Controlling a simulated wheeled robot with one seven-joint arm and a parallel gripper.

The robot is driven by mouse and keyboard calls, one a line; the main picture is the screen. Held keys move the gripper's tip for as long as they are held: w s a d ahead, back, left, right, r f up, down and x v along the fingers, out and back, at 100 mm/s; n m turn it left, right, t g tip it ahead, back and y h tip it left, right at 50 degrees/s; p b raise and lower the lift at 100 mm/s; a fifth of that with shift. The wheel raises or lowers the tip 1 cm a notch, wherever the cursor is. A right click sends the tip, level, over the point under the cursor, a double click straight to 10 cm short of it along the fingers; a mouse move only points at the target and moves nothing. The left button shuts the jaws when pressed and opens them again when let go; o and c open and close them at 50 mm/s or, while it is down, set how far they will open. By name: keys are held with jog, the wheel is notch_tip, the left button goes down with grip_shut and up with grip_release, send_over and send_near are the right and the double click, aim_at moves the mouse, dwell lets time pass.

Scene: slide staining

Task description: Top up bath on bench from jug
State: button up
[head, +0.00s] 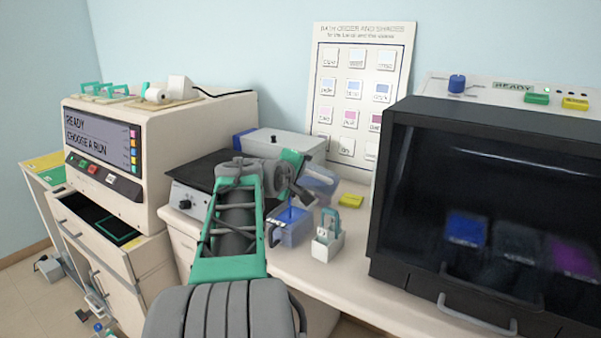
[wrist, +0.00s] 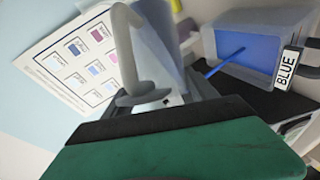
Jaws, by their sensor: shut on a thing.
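My gripper (head: 298,184) is shut on the jug (head: 320,183), a translucent grey vessel held tilted above the bench. In the wrist view the jug (wrist: 158,38) shows with its pale handle, and my gripper (wrist: 155,98) grips at the handle's end. The bath (head: 291,233) is a translucent box of blue liquid on the bench, just below the jug. In the wrist view the bath (wrist: 252,62) bears a label reading BLUE. A thin blue streak (wrist: 224,62) runs between the jug's side and the bath, like a stream of liquid. The jug's liquid level is unclear.
A white slide rack (head: 327,243) with a green handle stands right of the bath, with a yellow block (head: 351,200) behind. A dark-fronted cabinet (head: 480,190) fills the right. A grey box (head: 280,143) and a CHOOSE A RUN machine (head: 150,140) stand left. Bare bench lies in front.

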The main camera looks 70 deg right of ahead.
dwell(0.5)
jog(key=shift+w+f+n+b, duration=0.2)
jog(key=shift+f+n+b, duration=0.1)
jog(key=shift+f+n, duration=0.1)
jog(key=shift+a+f, duration=0.1)
dwell(0.7)
jog(key=shift+w+f+n+g+h, duration=0.15)
jog(key=shift+f+n+g+h, duration=0.15)
jog(key=shift+f+n+g, duration=0.15)
jog(key=shift+r, duration=0.15)
jog(key=shift+s+r+m, duration=0.25)
jog(key=shift+r+m, duration=0.2)
jog(key=shift+r, duration=0.05)
jog(key=shift+f+t, duration=0.1)
jog(key=shift+t, duration=0.15)
